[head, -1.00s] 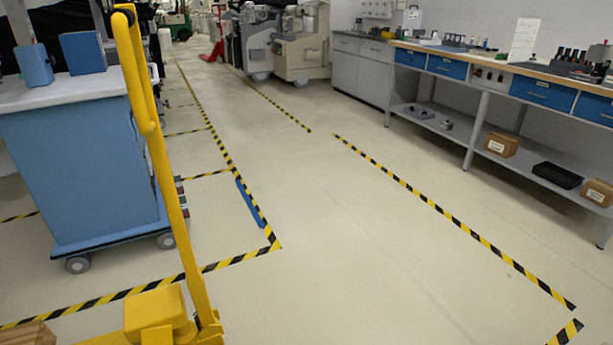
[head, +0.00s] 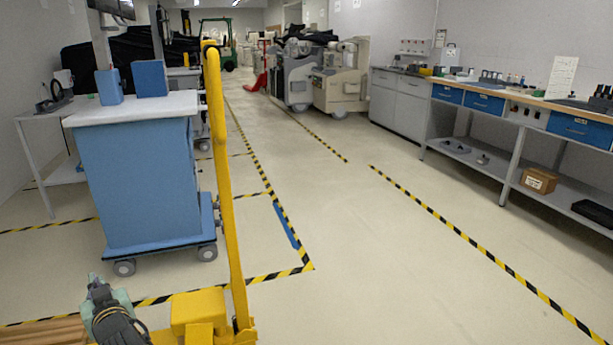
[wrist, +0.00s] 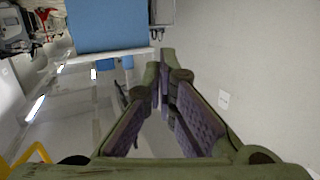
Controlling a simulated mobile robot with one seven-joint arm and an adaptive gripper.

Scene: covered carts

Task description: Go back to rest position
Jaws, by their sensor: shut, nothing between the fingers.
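My gripper (wrist: 160,85) shows in the wrist view. Its green fingers with purple inner pads draw together at the tips, with nothing held between them.
A blue cart (head: 140,190) with a white top bearing blue boxes stands at the left. A yellow upright handle (head: 223,170) rises close by. A workbench (head: 515,100) lines the right wall. Grey machines (head: 340,80) stand further back. The striped-edged floor between is clear.

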